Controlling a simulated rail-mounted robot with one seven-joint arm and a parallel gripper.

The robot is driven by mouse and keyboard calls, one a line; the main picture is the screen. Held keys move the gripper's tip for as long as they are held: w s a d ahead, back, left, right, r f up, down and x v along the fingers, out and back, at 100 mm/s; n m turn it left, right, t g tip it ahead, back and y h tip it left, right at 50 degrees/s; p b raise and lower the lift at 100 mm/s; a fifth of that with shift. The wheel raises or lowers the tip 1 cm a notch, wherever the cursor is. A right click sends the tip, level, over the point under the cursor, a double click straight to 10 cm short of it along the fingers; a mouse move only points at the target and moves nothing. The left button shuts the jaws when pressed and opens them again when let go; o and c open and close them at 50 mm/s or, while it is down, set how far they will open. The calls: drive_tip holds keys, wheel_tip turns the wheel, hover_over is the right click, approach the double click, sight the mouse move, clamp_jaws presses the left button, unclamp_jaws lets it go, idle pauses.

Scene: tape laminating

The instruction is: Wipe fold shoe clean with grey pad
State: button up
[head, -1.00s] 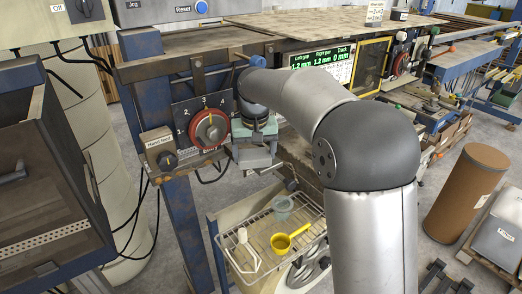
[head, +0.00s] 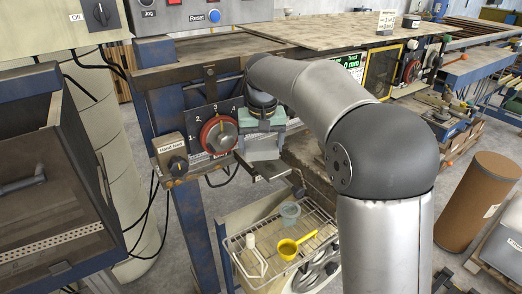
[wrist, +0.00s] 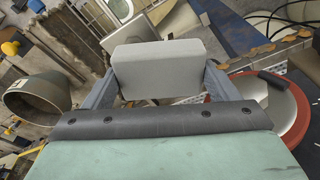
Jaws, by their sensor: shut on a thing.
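My gripper (head: 263,143) is in front of the machine's front rail, just right of the red-rimmed dial. In the wrist view, its two grey fingers (wrist: 158,85) are shut on the grey pad (wrist: 158,67), a pale rounded block. The fold shoe is not clearly identifiable in either view. A grey metal plate (head: 266,168) sits just below the gripper in the head view; I cannot tell whether it is the shoe or whether the pad touches it.
The red dial (head: 217,135) and a small switch box (head: 171,155) are close on the left. Below is a wire rack (head: 262,243) with a yellow scoop (head: 290,247) and a clear cup (head: 289,212). A brown drum (head: 478,200) stands at the right.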

sight(262, 144)
drive_tip(key=shift+r, duration=0.35)
drive_tip(key=shift+r, duration=0.15)
drive_tip(key=shift+r, duration=1.35)
drive_tip(key=shift+d, duration=0.1)
